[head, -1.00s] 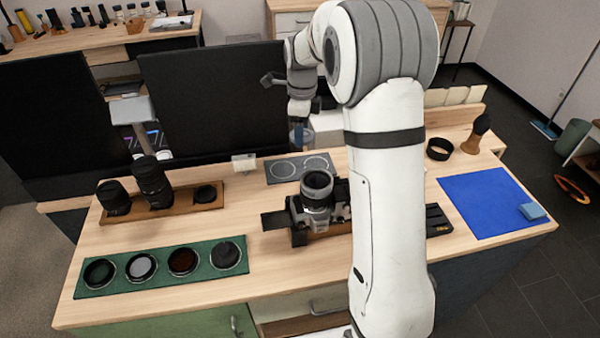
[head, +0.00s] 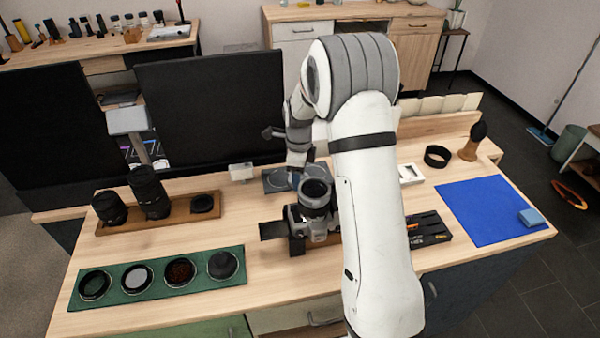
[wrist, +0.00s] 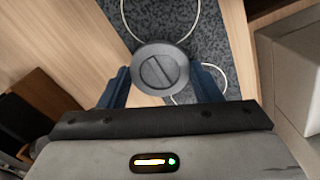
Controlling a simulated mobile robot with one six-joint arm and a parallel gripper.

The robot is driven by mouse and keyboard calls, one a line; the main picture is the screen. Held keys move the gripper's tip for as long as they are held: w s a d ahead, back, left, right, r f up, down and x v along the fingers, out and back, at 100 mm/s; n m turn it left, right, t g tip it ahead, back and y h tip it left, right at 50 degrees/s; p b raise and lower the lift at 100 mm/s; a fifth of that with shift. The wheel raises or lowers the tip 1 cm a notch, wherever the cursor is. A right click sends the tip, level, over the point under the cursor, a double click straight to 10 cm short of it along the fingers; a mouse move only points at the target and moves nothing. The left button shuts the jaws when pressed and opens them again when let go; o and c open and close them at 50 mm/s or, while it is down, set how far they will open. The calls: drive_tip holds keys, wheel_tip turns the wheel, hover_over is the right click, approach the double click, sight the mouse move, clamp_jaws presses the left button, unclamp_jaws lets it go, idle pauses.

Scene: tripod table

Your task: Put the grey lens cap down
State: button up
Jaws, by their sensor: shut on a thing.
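The grey lens cap (wrist: 160,68) is a round disc with a bar across its face. In the wrist view it sits between the two blue fingers of my gripper (wrist: 161,84), which is shut on it. Behind the cap lies a dark grey speckled mat (wrist: 168,15) with white ring outlines; the cap overlaps part of the rings. I cannot tell whether the cap touches the mat. In the head view the mat (head: 273,181) lies behind the camera (head: 316,222), and my gripper (head: 296,178) is over it, partly hidden by the camera's lens. The cap is not clear there.
A green tray (head: 157,292) with several round filters lies at front left. A wooden stand (head: 160,219) with two lenses is behind it. Dark monitors (head: 210,105) stand at the back. A blue cloth (head: 485,205) lies at right. Bare wood is free at front centre.

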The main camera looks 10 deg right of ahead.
drive_tip(key=shift+f, duration=0.1)
drive_tip(key=o, duration=1)
drive_tip(key=shift+o, duration=0.2)
wheel_tip(320, 180, up, 12)
drive_tip(key=shift+r+b, duration=0.2)
drive_tip(key=shift+b, duration=0.1)
